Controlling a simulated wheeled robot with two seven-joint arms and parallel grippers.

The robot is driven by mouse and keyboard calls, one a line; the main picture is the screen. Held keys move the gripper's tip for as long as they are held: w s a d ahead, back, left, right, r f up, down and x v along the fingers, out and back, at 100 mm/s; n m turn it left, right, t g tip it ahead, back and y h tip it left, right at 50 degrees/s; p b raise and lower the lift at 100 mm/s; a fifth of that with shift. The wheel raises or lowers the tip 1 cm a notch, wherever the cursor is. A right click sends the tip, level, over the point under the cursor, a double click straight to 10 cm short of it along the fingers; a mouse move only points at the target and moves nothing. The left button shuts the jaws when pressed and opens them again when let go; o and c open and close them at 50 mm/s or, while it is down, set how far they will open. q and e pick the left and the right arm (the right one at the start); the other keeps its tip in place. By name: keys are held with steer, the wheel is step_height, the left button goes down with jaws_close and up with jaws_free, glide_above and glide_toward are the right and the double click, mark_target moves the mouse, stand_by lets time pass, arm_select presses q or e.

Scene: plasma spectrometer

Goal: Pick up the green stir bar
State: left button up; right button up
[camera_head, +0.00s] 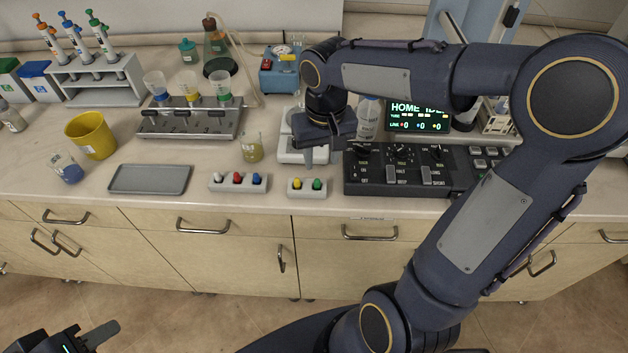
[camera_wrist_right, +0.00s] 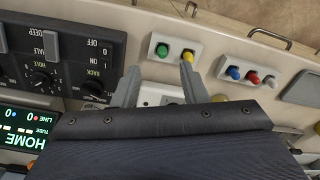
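The green stir bar (camera_head: 317,184) stands in a small white holder (camera_head: 307,194) near the counter's front edge, to the right of a yellow one (camera_head: 297,183). In the right wrist view the green stir bar (camera_wrist_right: 162,50) shows just beyond the fingertips, with the yellow one (camera_wrist_right: 187,54) beside it. My right gripper (camera_wrist_right: 159,72) is open and empty, its fingers spread, above the counter behind the holder. In the head view it is mostly hidden by its own wrist. My left gripper (camera_head: 100,334) is at the bottom left, low in front of the cabinets and partly cut off.
Left of the holder is another rack (camera_head: 238,188) with white, red and blue pieces. A black control panel (camera_head: 410,172) stands close on the right. A beaker (camera_head: 252,148) and a grey tray (camera_head: 150,179) stand further left. The counter's front strip is mostly clear.

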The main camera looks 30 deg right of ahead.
mark_target(317, 179)
steer(key=shift+w+f, duration=0.3)
steer(key=shift+w, duration=0.3)
steer(key=shift+w+f, duration=0.15)
steer(key=shift+f, duration=0.2)
step_height(317, 179, down, 7)
steer(key=shift+f+p, duration=0.1)
steer(key=shift+p, duration=0.25)
jaws_close()
